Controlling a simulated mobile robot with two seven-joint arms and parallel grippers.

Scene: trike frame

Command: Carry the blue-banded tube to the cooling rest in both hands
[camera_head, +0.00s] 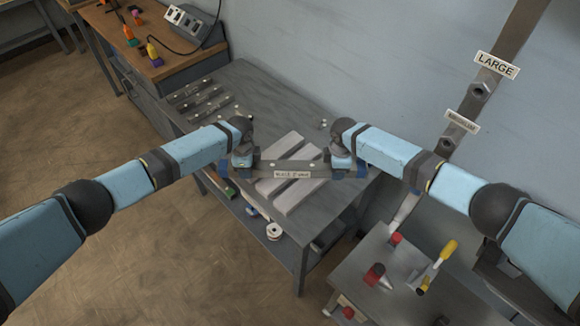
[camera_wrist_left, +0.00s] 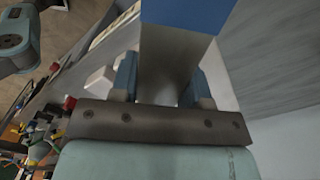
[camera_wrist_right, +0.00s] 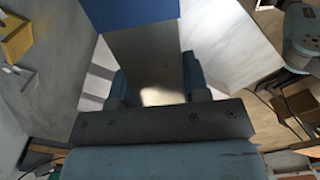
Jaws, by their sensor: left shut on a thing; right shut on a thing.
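The grey tube (camera_head: 290,168) lies crosswise between my two grippers, over a grey metal table. A blue band shows on it in the left wrist view (camera_wrist_left: 185,14) and in the right wrist view (camera_wrist_right: 130,12). My left gripper (camera_head: 243,160) is shut on its left end part, and my right gripper (camera_head: 342,160) is shut on its right end part. Pale parallel bars (camera_head: 296,196), perhaps the cooling rest, lie below and behind the tube. A small label, hard to read, shows at the tube's middle. I cannot tell whether the tube touches the bars.
Dark slotted bars (camera_head: 200,98) lie at the table's far left. A wooden bench (camera_head: 150,60) with coloured tools stands beyond. At the lower right is a grey stand (camera_head: 350,270) with red and yellow items. A wall post carries a LARGE sign (camera_head: 496,65).

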